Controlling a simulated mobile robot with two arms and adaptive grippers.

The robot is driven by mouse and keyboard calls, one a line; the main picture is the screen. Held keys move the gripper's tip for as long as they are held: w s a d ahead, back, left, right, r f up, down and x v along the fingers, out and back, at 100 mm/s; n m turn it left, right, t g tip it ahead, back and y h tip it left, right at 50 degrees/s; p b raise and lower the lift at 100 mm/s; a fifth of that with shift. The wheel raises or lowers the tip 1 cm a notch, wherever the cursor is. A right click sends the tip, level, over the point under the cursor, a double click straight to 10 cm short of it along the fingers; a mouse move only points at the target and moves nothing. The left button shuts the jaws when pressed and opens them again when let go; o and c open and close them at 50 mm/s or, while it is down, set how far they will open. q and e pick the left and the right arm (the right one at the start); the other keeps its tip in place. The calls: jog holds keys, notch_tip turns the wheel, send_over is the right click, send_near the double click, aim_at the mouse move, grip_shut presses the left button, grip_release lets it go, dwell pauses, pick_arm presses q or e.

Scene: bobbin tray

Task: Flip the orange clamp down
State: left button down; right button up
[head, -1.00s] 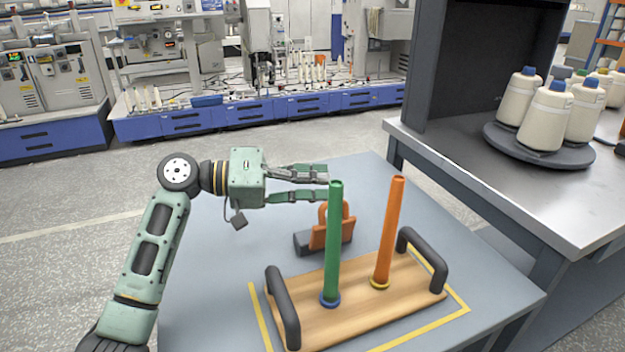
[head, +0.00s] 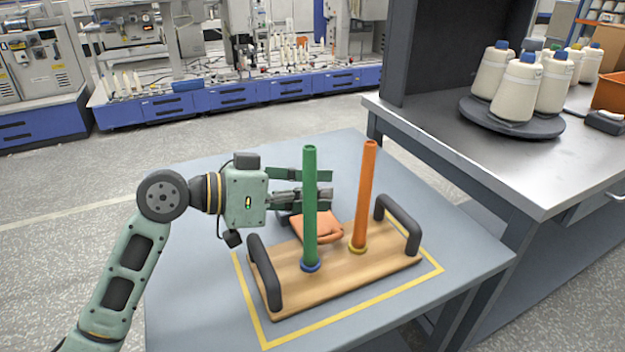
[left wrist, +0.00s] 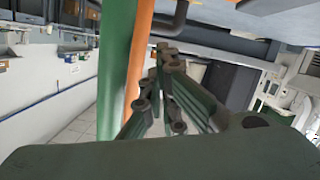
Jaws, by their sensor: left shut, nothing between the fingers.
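The orange clamp (head: 322,230) lies folded down, with its plate and loop flat over the back edge of the wooden tray (head: 345,285). Its dark base (head: 284,218) is behind the tray and mostly hidden. My left gripper (head: 328,189) is just above and behind the clamp, shut and empty; I cannot tell if it touches. The green bobbin (head: 310,210) stands upright in front of its fingers and hides part of them. In the left wrist view the fingers (left wrist: 165,62) show close to the green bobbin (left wrist: 117,70); the clamp is not visible there. My right gripper is not in view.
The orange bobbin (head: 364,195) stands upright to the right on the tray. Dark handles (head: 263,272) rise at both tray ends. Yellow tape (head: 437,268) frames the tray on the grey table (head: 190,300). A metal bench (head: 470,150) with thread cones stands at the right.

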pick_arm(q)
jog(key=shift+s+d+f, duration=0.1)
jog(key=shift+s+f, duration=0.2)
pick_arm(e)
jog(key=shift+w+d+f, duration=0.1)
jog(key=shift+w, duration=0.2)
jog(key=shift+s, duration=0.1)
pick_arm(q)
jog(key=v, duration=1.2)
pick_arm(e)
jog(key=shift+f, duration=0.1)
